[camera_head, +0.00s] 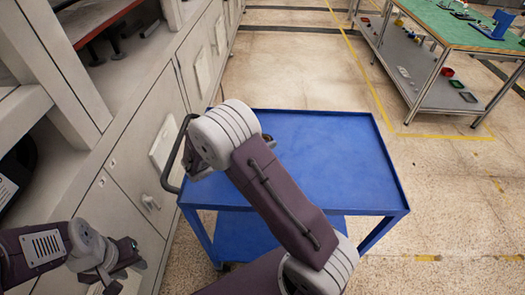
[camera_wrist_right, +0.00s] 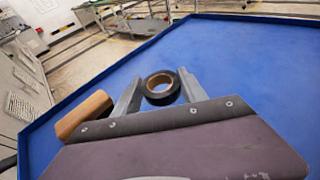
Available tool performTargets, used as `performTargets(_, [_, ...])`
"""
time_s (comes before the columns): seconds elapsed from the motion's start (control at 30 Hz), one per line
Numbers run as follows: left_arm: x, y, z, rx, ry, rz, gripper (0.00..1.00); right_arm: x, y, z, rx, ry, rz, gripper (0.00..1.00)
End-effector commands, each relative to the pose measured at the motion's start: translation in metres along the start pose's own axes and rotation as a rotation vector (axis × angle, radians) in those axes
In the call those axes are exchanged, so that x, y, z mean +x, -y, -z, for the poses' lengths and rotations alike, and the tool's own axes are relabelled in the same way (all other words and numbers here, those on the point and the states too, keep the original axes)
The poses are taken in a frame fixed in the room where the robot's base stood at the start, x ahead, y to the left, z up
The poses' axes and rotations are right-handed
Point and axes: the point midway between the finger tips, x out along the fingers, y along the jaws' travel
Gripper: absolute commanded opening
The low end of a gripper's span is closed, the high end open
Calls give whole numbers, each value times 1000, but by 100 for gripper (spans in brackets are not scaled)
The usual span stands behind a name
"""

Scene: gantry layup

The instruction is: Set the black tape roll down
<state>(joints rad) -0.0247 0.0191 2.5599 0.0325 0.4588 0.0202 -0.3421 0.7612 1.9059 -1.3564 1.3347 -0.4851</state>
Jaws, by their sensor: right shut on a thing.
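The black tape roll (camera_wrist_right: 160,99) shows in the right wrist view, a dark ring with a tan inner core. My right gripper (camera_wrist_right: 160,80) is shut on it, one grey finger on each side. The roll is over the blue top of the cart (camera_wrist_right: 245,75); I cannot tell whether it touches the surface. The blue cart top (camera_head: 330,160) is also in the head view. My left gripper (camera_head: 113,285) is at the bottom left, partly cut off, away from the cart.
A brown cylinder (camera_wrist_right: 84,115) lies on the cart left of the roll. The cart has a raised rim and a dark handle (camera_head: 172,160) beside light cabinets (camera_head: 130,150). A green-topped workbench (camera_head: 450,25) stands at the back right. Most of the cart top looks bare.

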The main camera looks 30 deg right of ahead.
Motion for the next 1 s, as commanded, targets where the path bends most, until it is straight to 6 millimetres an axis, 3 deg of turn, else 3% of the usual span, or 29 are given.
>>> performTargets(0.27, [3, 0, 0, 0, 0, 0, 36, 2, -10, 10, -1, 0, 0, 10])
performTargets(0.5, [12, 0, -1, 0, 0, 0, 36, 13, -9, 46, -1, 0, 1, 10])
performTargets(0.83, [13, 0, -1, 0, 0, 0, 36, 14, -9, 48, 0, 0, 0, 10])
performTargets(0.87, [12, 0, -1, 0, 0, 0, 36, 14, -9, 48, 1, -1, 0, 55])
performTargets(0.93, [12, 0, -1, 0, 0, 0, 36, 14, -9, 47, 1, -1, 0, 71])
performTargets(1.0, [12, 0, -1, 0, 0, 0, 36, 14, -9, 47, 1, -1, 0, 71])
